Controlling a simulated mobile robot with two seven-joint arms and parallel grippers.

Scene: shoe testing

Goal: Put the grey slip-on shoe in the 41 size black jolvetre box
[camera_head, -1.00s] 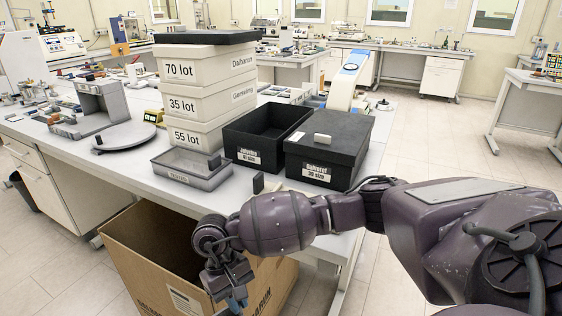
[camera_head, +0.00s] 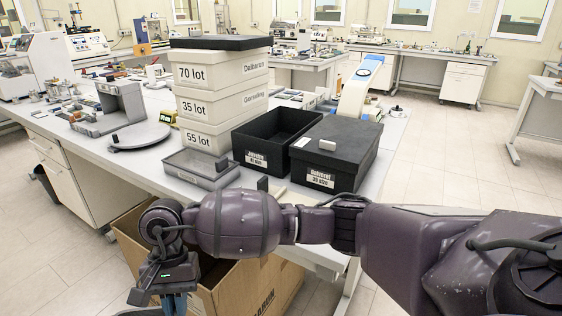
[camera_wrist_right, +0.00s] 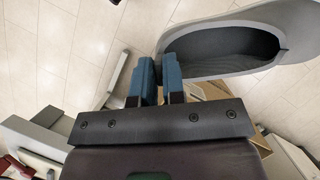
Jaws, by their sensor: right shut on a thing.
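The grey slip-on shoe (camera_wrist_right: 290,20) shows at the top right of the right wrist view, its dark opening facing the camera. My right gripper (camera_wrist_right: 159,70), with blue fingertips, is shut on the shoe's edge. In the head view this gripper (camera_head: 172,303) is at the bottom left, over the cardboard box and in front of the table. The shoe is hardly visible there. The open black box (camera_head: 257,160), whose label appears to read 41 size, stands on the table with its dark inside showing. My left gripper is not in view.
A lidded black box labelled 39 size (camera_head: 347,137) stands right of the open one. White lot boxes (camera_head: 222,106) are stacked to its left, with a grey tray (camera_head: 190,172) in front of them. A cardboard box (camera_head: 232,296) stands on the floor before the table.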

